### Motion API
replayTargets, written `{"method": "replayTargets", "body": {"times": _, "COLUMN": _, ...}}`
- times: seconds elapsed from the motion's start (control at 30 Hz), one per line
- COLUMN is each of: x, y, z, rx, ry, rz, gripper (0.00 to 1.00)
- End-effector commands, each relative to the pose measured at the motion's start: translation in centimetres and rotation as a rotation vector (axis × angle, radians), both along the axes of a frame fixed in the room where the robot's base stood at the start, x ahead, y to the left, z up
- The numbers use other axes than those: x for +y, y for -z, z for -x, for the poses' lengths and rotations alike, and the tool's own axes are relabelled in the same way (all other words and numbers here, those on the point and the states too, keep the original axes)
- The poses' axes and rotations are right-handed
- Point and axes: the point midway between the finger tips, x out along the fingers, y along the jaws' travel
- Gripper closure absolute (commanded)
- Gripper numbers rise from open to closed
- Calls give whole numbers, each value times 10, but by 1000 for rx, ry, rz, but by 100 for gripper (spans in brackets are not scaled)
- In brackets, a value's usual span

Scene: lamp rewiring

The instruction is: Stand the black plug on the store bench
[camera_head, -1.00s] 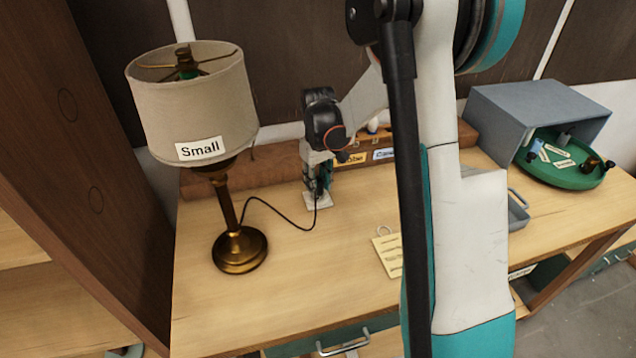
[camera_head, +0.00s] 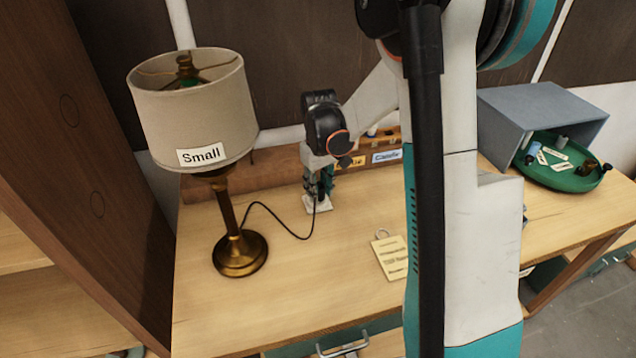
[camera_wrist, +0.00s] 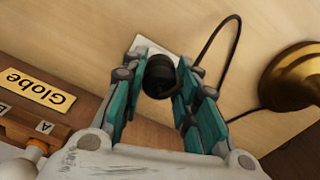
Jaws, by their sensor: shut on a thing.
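The black plug (camera_wrist: 160,75) is between the teal fingers of my gripper (camera_wrist: 163,78) in the wrist view, and the gripper is shut on it. A black cord runs from the plug to the brass base of the lamp labelled "Small" (camera_head: 241,254). In the head view my gripper (camera_head: 317,192) points down at the bench (camera_head: 300,275), over a small white plate (camera_head: 318,205). The plate also shows behind the plug in the wrist view (camera_wrist: 143,46). The plug is hidden by the fingers in the head view, and whether it touches the plate cannot be told.
A wooden rack with labels, one reading "Globe" (camera_wrist: 40,90), runs along the back of the bench. A paper tag (camera_head: 391,258) lies right of my gripper. A grey box (camera_head: 540,110) and a green tray (camera_head: 590,182) stand at the right. The front middle is clear.

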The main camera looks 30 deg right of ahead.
Motion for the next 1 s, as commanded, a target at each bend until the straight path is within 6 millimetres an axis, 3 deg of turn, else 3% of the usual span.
{"method": "replayTargets", "body": {"times": 1.0, "x": 24, "y": 0, "z": 70, "rx": 0, "ry": -1, "rz": 0, "gripper": 95}}
